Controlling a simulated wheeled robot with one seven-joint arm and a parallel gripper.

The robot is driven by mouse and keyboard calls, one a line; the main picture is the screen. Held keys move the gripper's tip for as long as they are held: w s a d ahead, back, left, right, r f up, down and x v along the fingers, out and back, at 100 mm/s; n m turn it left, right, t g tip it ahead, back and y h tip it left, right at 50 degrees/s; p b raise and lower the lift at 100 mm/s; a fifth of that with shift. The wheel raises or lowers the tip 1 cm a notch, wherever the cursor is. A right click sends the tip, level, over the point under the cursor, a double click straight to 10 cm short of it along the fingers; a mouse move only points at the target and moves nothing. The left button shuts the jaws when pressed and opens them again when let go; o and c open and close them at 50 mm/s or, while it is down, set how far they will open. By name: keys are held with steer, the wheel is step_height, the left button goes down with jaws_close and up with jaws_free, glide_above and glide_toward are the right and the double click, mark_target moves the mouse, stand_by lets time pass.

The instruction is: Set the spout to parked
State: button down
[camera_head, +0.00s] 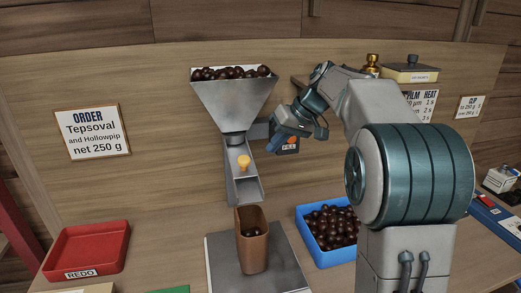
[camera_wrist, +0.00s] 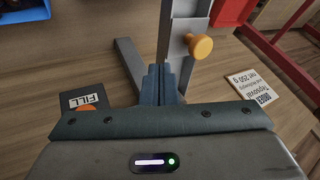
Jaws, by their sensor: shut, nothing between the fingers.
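The spout is a grey metal chute (camera_head: 247,188) sloping down below the hopper (camera_head: 233,100), with its lower end just above a brown cup (camera_head: 252,250). A yellow-orange knob (camera_head: 243,162) stands on the chute; it also shows in the wrist view (camera_wrist: 200,46), with part of the chute (camera_wrist: 178,65) behind it. My gripper (camera_head: 278,148) is to the right of the chute in the head view. In the wrist view my gripper (camera_wrist: 162,72) has its fingers together, empty, and the knob appears beyond and right of the tips, apart from them.
Chestnuts fill the hopper, and several lie in a blue crate (camera_head: 313,245) at right. The cup holds some chestnuts and stands on a grey plate (camera_head: 221,270). A red tray (camera_head: 113,237) marked REDO sits left.

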mark_target(240, 160)
steer(key=a, duration=0.1)
steer(key=a+f, duration=0.1)
steer(key=s+a+p, duration=0.1)
steer(key=a, duration=0.1)
steer(key=shift+a+f, duration=0.1)
steer(key=shift+f, duration=0.1)
